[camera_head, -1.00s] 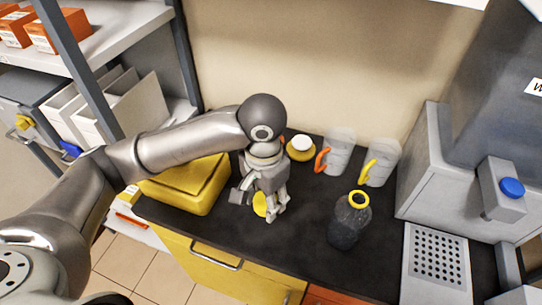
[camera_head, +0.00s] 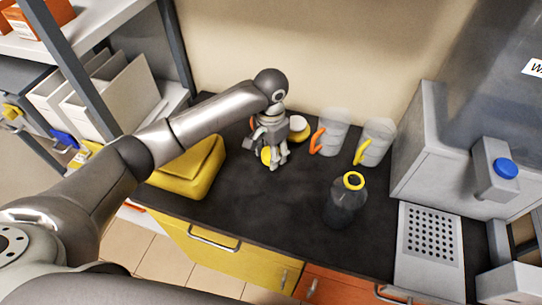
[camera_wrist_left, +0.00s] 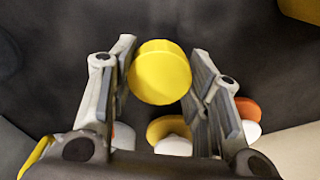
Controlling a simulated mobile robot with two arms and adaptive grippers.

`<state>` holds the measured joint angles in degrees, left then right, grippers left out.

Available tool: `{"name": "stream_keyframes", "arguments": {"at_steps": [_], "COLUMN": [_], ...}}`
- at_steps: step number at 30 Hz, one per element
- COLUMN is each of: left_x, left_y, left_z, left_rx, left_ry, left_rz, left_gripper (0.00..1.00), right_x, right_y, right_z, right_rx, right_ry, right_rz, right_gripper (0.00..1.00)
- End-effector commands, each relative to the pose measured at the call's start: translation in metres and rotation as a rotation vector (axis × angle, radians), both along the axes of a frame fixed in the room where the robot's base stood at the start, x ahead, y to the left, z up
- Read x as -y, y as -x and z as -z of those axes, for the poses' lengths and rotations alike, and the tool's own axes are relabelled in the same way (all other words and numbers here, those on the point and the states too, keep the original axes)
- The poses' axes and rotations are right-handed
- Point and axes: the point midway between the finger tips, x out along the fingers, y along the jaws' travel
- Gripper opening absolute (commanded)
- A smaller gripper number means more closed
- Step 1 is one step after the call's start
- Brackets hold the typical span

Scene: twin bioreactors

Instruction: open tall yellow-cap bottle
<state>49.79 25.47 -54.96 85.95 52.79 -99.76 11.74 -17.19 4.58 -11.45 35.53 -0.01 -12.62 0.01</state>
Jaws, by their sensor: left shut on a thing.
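The tall dark bottle (camera_head: 345,207) stands upright on the black bench top, right of my left gripper. A yellow ring shows around its open mouth, with no cap on it. My left gripper (camera_head: 270,158) points down over the bench, behind and left of the bottle and apart from it. It is shut on a yellow cap (camera_head: 266,156). In the left wrist view the round yellow cap (camera_wrist_left: 160,72) sits between the two fingertips. I cannot tell whether the cap touches the bench. My right gripper is not in view.
A yellow case (camera_head: 187,170) lies left of the gripper. A white-lidded yellow container (camera_head: 298,129) stands close behind it. Two clear jugs, with orange (camera_head: 334,128) and yellow (camera_head: 375,143) handles, stand at the back. A grey machine (camera_head: 430,150) is at right. Bench front is clear.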

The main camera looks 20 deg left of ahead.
Motion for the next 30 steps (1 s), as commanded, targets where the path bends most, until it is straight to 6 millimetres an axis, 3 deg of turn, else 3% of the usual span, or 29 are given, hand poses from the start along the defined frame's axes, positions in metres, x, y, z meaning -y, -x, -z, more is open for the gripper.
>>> {"name": "stream_keyframes", "arguments": {"at_steps": [8,15,26,27,30], "left_x": [-0.003,-0.003,-0.003,-0.003,-0.003], "left_y": [-0.013,-0.013,-0.012,-0.012,-0.012], "left_z": [0.016,0.045,0.048,0.049,0.049], "left_rx": [0.000,0.001,0.001,0.001,0.001], "left_ry": [0.000,0.001,0.001,0.001,0.001], "left_rz": [-0.002,0.000,0.000,0.000,0.000], "left_gripper": [0.16,0.16,0.16,0.46,0.58], "right_x": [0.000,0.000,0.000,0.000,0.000], "right_y": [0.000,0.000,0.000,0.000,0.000], "right_z": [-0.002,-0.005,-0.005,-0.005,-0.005], "right_rx": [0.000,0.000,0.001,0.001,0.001], "right_ry": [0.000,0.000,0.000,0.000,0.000], "right_rz": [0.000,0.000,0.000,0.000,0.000], "right_gripper": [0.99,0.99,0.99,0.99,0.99]}}
